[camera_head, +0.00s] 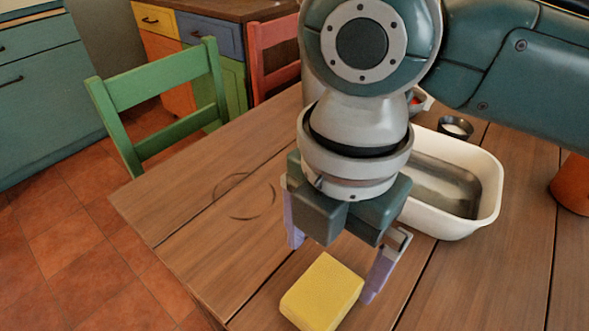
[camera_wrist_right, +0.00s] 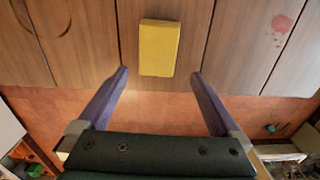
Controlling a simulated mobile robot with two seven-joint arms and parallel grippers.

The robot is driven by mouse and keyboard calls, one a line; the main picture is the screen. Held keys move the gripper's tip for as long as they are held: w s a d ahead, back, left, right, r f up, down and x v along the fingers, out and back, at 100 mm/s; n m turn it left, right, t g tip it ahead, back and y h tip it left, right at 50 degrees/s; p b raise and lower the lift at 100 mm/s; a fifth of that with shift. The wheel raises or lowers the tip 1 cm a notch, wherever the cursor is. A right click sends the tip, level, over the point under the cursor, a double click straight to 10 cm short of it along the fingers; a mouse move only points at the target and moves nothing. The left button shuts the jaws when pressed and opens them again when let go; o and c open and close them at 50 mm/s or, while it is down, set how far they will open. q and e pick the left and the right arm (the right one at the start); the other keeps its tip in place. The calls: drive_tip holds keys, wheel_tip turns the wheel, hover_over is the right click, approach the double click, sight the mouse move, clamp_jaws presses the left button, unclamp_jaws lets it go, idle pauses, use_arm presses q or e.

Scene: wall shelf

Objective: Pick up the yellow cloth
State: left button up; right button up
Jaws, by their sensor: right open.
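The yellow cloth (camera_head: 322,292) is a thick, block-like yellow piece lying on the wooden table near its front edge. In the right wrist view the yellow cloth (camera_wrist_right: 159,48) lies beyond the fingertips, roughly centred between them. My right gripper (camera_head: 332,265) is open and empty, with its two purple fingers pointing down toward the cloth. The fingertips also show in the right wrist view (camera_wrist_right: 160,73), one on each side and apart from the cloth. My left gripper is in neither view.
A white basin (camera_head: 485,205) stands on the table (camera_head: 185,240) behind my right arm, with a dark cup (camera_head: 455,128) beyond it. An orange pot (camera_head: 572,185) is at the right edge. A green chair (camera_head: 165,75) stands at the table's far left. The table's left part is clear.

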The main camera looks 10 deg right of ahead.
drive_tip(key=b, duration=0.1)
hover_over(322, 294)
drive_tip(key=f, duration=0.4)
drive_tip(key=shift+s+f, duration=0.2)
drive_tip(key=shift+f, duration=0.1)
wheel_tip(322, 294, down, 5)
drive_tip(key=shift+w+f+b, duration=0.15)
drive_tip(key=shift+b, duration=0.7)
drive_tip(key=shift+c, duration=0.2)
drive_tip(key=shift+c, duration=1.4)
drive_tip(key=c, duration=0.8)
